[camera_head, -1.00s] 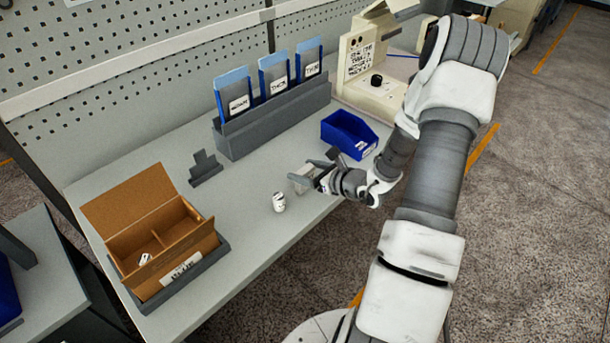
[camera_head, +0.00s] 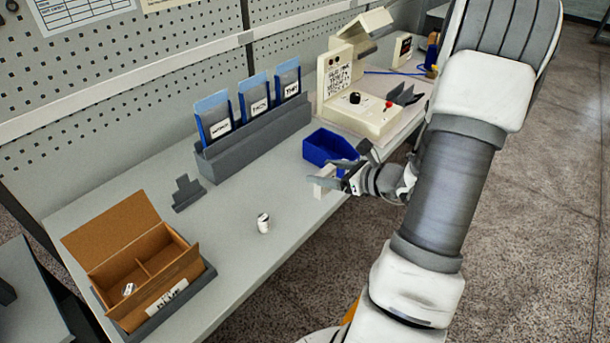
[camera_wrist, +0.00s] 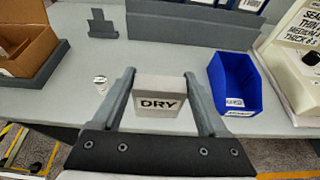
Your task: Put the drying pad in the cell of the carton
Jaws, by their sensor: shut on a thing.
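The drying pad (camera_wrist: 160,96) is a small whitish block marked "DRY". My gripper (camera_wrist: 160,88) is shut on it, with a finger on each side. The carton also shows at the wrist view's left edge (camera_wrist: 30,50).
A blue bin (camera_head: 328,147) stands close to my gripper. A small white cylinder (camera_head: 263,222) stands between pad and carton. A grey bracket (camera_head: 187,193), a rack (camera_head: 255,138) of blue folders and a cream machine (camera_head: 362,112) are behind. The table's middle is mostly clear.

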